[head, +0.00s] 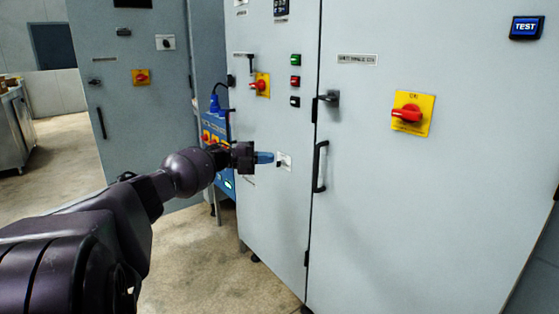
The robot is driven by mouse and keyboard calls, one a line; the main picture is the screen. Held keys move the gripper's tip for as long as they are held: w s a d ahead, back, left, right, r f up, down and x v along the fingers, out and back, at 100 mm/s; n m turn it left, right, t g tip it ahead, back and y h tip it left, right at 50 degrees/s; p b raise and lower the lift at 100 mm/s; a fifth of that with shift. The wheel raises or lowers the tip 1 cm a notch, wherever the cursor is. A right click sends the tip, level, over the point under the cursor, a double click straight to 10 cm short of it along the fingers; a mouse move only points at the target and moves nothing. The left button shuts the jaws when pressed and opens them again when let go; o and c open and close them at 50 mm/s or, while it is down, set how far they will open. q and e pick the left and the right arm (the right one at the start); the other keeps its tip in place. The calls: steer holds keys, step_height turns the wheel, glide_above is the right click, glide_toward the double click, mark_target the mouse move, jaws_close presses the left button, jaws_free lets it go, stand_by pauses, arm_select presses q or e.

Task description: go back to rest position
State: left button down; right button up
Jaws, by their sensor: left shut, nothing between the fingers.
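My left arm comes in from the lower left and reaches to the front of a grey electrical cabinet (275,208). My left gripper (264,157) is shut, and its bluish fingertips point right, close to a small white-plated switch (284,161) on the cabinet door. I cannot tell whether the fingertips touch the switch. Nothing shows between the fingers. My right gripper is out of the picture.
The right cabinet door has a black handle (320,167) and a red rotary switch on a yellow plate (413,113). Green, red and black buttons (295,80) sit above my gripper. A blue socket box (215,128) stands behind it. Another grey cabinet (131,70) stands at the left. Open floor (200,270) lies below the arm.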

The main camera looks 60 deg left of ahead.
arm_select(q)
steer(key=shift+s+a, duration=0.3)
